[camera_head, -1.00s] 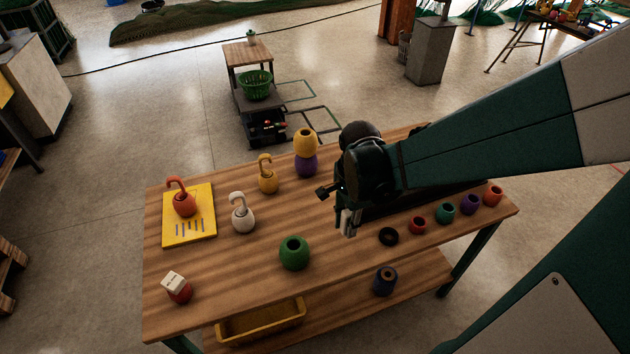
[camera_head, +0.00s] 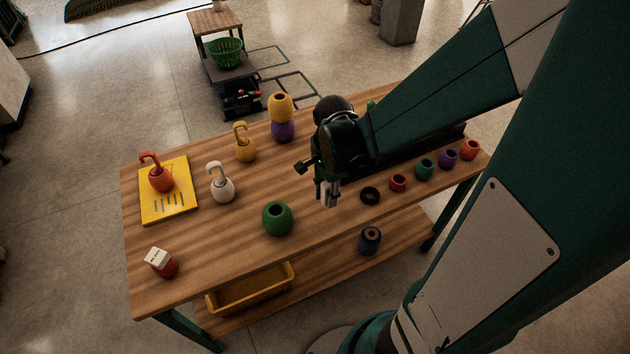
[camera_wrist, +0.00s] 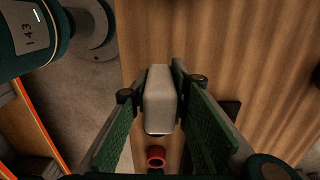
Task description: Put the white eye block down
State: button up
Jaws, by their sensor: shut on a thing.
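My gripper (camera_head: 328,196) is over the right half of the wooden table, left of a black ring. In the wrist view its green-padded jaws (camera_wrist: 161,100) are shut on the white eye block (camera_wrist: 160,92), a pale, long block with rounded edges. No eye shows on it from this side. In the head view the block is small and hard to tell from the fingertips. The gap between it and the tabletop (camera_head: 230,225) cannot be judged exactly.
A black ring (camera_head: 370,196) and several small coloured pots stand right of my gripper, the red pot (camera_head: 398,183) nearest. A green pot (camera_head: 277,218) stands to the left. A white hooked pot (camera_head: 221,185) and yellow board (camera_head: 150,205) are farther left. Bare wood lies between.

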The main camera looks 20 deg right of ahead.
aim_at(328, 214)
jog(key=shift+f, duration=1.05)
jog(key=shift+f, duration=0.1)
jog(key=shift+f+b, duration=0.9)
jog(key=shift+f, duration=1.1)
jog(key=shift+f, duration=0.15)
jog(key=o, duration=1)
jog(key=shift+c, duration=0.2)
jog(key=shift+r, duration=0.2)
jog(key=shift+r+p, duration=1.75)
jog(key=shift+r, duration=4.25)
